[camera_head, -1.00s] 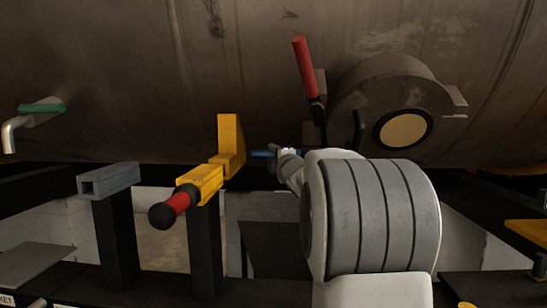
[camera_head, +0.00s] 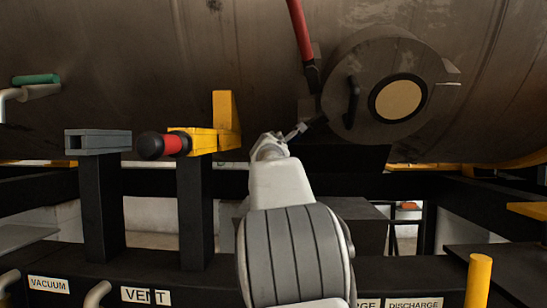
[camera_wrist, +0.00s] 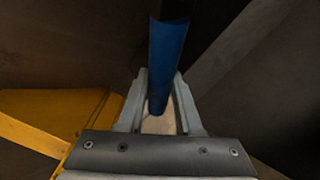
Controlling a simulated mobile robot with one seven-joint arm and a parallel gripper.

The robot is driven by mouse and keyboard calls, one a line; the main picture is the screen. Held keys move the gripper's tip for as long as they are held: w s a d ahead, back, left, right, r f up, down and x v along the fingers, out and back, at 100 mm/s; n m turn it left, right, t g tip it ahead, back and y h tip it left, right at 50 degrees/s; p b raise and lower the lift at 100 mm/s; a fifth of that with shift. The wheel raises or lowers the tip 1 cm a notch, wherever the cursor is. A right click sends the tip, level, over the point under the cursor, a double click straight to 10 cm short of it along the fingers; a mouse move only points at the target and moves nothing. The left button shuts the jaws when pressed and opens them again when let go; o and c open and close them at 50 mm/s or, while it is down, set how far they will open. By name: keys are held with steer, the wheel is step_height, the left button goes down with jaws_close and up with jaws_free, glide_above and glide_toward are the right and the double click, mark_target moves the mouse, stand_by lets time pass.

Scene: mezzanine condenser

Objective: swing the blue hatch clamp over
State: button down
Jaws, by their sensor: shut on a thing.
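In the head view my gripper (camera_head: 298,131) is at the lower left of the round hatch (camera_head: 398,98) with the cream disc. A short dark piece (camera_head: 317,121) runs from the fingertips up toward the hatch's left side. The blue part cannot be made out in the head view.
A red lever (camera_head: 300,30) hangs just above my gripper. A black handle (camera_head: 352,100) sits on the hatch. A yellow post (camera_head: 479,280) rises at the lower right.

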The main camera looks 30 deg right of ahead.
steer(key=s+d+f+n+g+h+b, duration=0.1)
steer(key=d+f+g+h+b, duration=0.1)
steer(key=d+g+h, duration=0.2)
steer(key=shift+s+d+f+g+h, duration=0.25)
steer(key=shift+d+f+g+h, duration=0.05)
steer(key=shift+d+h, duration=0.55)
steer(key=c, duration=0.6)
jaws_free()
steer(key=shift+d, duration=0.15)
